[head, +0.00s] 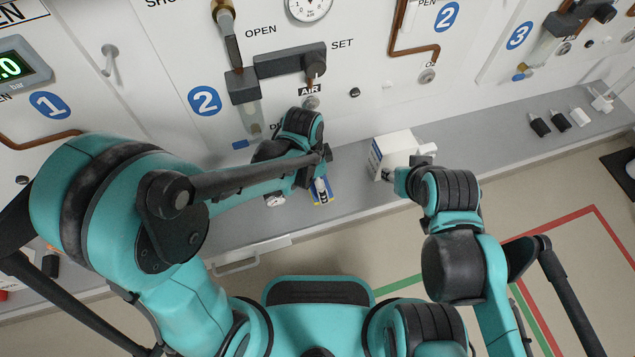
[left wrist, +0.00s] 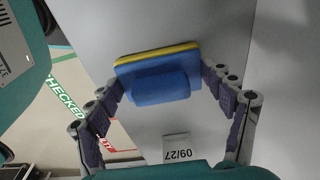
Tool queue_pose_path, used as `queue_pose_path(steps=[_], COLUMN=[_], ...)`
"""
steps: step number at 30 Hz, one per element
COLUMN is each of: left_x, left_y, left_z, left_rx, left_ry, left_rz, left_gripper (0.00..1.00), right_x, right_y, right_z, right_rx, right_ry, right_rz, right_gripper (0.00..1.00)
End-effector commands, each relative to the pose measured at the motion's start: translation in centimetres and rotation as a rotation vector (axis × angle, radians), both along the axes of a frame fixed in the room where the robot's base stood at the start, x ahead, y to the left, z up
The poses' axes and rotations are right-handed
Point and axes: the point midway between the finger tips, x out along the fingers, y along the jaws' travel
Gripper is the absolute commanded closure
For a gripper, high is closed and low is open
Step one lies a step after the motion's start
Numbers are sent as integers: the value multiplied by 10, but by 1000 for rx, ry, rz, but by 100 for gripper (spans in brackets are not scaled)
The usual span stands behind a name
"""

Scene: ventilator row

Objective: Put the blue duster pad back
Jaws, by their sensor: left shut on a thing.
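The blue duster pad (left wrist: 158,85) has a yellow layer along its far edge. In the left wrist view the two fingers of my left gripper (left wrist: 162,82) press on its two ends. In the head view the pad (head: 322,192) shows below my left gripper (head: 316,175), over the grey ledge, partly hidden by it. I cannot tell whether the pad touches the ledge. My right gripper (head: 398,175) is beside a white box (head: 396,150) on the ledge; its fingers are too small to read.
The grey ledge (head: 470,155) runs below a white panel with gauges, pipes and numbered blue signs (head: 205,101). Small black blocks (head: 540,124) stand on it at the right. A round white dial (head: 275,200) is close to my left gripper. A label (left wrist: 177,147) lies on the grey surface.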

Motion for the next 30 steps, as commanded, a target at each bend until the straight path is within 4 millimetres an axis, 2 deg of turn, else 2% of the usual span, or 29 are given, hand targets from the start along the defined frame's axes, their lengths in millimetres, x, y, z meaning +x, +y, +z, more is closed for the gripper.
queue_pose_path(steps=[9, 10, 12, 23, 26, 30], left_x=[0, 0, 0, 0, 0, -1], left_y=[0, 0, 0, 0, 1, 4], left_z=[-3, -2, -1, 0, 9, 37], left_rx=[0, 0, 0, 0, 0, 0], left_ry=[0, 0, 0, 0, 0, 0], left_rz=[0, 0, 0, 0, 0, 1], left_gripper=[50, 14, 0, 0, 0, 0], right_x=[0, 0, 0, 0, 0, 0], right_y=[0, 0, 0, 0, 0, 0], right_z=[-2, -2, -1, 0, 6, 19], right_rx=[0, 0, 0, 0, 0, 0], right_ry=[0, 0, 0, 0, 0, 0], right_rz=[0, 0, 0, 0, 0, 0], right_gripper=[60, 60, 60, 60, 60, 60])
